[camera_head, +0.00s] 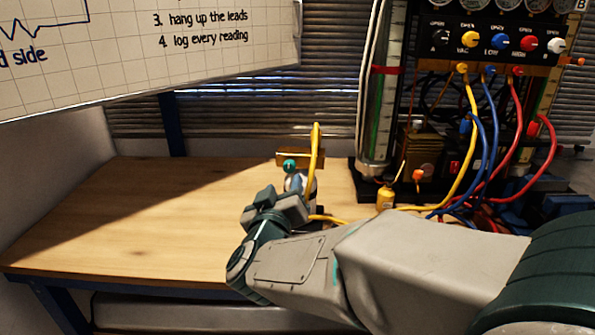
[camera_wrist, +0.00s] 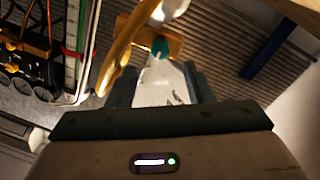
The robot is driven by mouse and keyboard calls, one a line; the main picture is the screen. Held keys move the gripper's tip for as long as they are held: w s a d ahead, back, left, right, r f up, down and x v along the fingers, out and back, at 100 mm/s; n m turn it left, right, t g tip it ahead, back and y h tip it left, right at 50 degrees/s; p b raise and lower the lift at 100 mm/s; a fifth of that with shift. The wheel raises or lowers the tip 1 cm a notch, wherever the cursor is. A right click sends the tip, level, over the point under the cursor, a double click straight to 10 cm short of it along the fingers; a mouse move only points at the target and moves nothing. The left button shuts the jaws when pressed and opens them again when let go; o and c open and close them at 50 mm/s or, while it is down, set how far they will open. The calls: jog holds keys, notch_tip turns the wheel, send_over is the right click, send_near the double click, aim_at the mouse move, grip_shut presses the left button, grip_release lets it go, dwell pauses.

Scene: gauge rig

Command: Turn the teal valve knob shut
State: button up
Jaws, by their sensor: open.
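The teal valve knob (camera_head: 290,166) shows in the head view above the far end of my arm, in front of a brass-coloured block (camera_head: 287,156). In the wrist view the teal knob (camera_wrist: 160,48) lies just beyond my fingertips, roughly centred between them. My gripper (camera_wrist: 158,75) is open, its two dark fingers apart with nothing clasped. A pale, glassy body (camera_wrist: 160,90) shows between the fingers below the knob; I cannot tell whether they touch it. In the head view my own wrist hides the fingers and the valve's lower part.
A yellow hose (camera_head: 315,150) rises close beside the knob. A gauge panel (camera_head: 490,42) with coloured knobs and hanging yellow, blue and red leads stands at the right. A whiteboard (camera_head: 140,50) fills the upper left. The wooden bench (camera_head: 130,215) is clear on the left.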

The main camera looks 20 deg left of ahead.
aim_at(289, 169)
jog(key=w, duration=0.2)
jog(key=w+a, duration=0.1)
jog(key=w, duration=0.4)
jog(key=shift+w+a+b, duration=0.3)
jog(key=shift+w+b, duration=0.05)
jog(key=c, duration=1)
